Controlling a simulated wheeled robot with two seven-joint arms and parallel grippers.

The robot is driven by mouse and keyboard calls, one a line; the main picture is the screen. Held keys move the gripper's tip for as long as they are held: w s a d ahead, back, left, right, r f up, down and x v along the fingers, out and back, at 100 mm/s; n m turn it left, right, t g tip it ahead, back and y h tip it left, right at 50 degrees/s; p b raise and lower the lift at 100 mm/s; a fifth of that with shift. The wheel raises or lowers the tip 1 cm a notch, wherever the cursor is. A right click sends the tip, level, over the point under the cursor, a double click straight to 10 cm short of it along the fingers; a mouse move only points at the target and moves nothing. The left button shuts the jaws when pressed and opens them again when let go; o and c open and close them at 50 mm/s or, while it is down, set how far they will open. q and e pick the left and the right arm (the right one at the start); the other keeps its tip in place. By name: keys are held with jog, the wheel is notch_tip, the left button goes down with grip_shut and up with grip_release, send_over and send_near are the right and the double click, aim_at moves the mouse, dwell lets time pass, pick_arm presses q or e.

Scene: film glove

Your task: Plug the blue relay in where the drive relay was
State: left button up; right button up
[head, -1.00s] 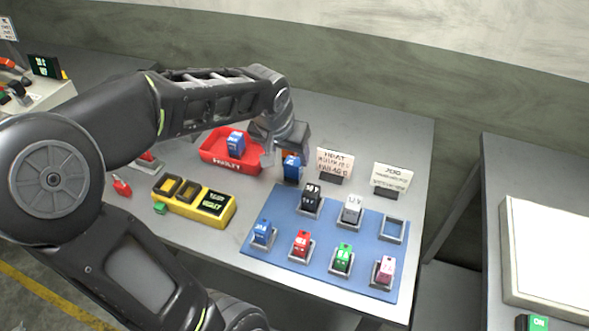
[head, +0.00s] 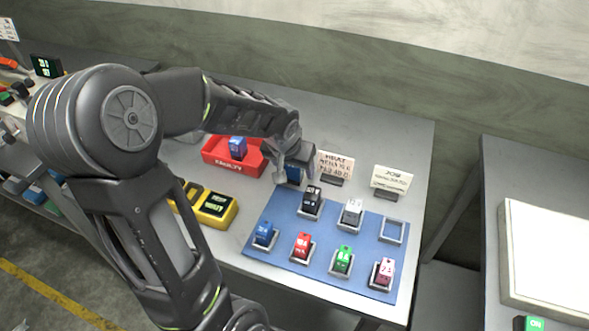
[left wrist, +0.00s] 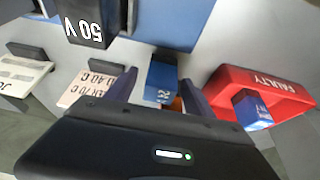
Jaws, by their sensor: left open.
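A blue relay (head: 293,175) stands on the table just behind the blue mat, partly hidden by my left gripper (head: 288,168). In the left wrist view, the blue relay (left wrist: 162,80) lies between the two open fingers of the gripper (left wrist: 158,88), with a gap visible on each side. An empty grey socket (head: 393,229) is at the back right of the blue mat (head: 330,225). Another blue relay (head: 237,147) sits in the red FAULTY tray (head: 225,163); it also shows in the left wrist view (left wrist: 252,110). My right gripper is out of view.
A black relay (head: 311,200) and a white relay (head: 352,211) occupy the back-row sockets. Blue, red, green and pink relays fill the front row. Two sign cards (head: 336,165) (head: 392,179) stand behind the mat. A yellow tester (head: 215,207) is left of the mat, partly behind my arm.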

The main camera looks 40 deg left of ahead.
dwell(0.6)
pick_arm(q)
grip_shut()
dwell(0.5)
